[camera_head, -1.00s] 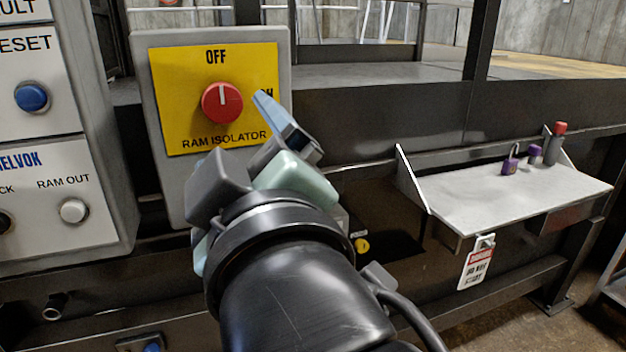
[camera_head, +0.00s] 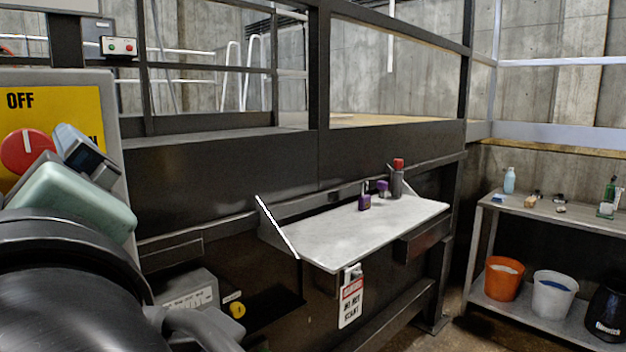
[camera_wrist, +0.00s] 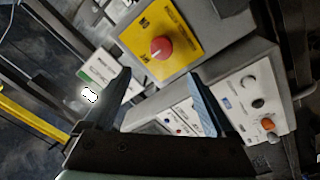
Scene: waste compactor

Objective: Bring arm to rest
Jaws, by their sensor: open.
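My gripper (camera_wrist: 160,98) is open and empty in the wrist view, its two fingers apart in front of the yellow isolator panel. In the head view, part of my gripper (camera_head: 85,150) shows at the left edge, beside the red isolator knob (camera_head: 28,152). The red knob also shows in the wrist view (camera_wrist: 162,47), beyond the fingertips and apart from them. The knob's white mark points up toward OFF in the head view. My forearm fills the lower left of the head view.
A grey shelf (camera_head: 345,235) holds a purple padlock (camera_head: 364,201), another purple item (camera_head: 382,187) and a red-topped cylinder (camera_head: 398,180). A danger tag (camera_head: 351,300) hangs at its front edge. At right, a rack (camera_head: 560,212) holds an orange bucket (camera_head: 503,281) and a white bucket (camera_head: 553,297).

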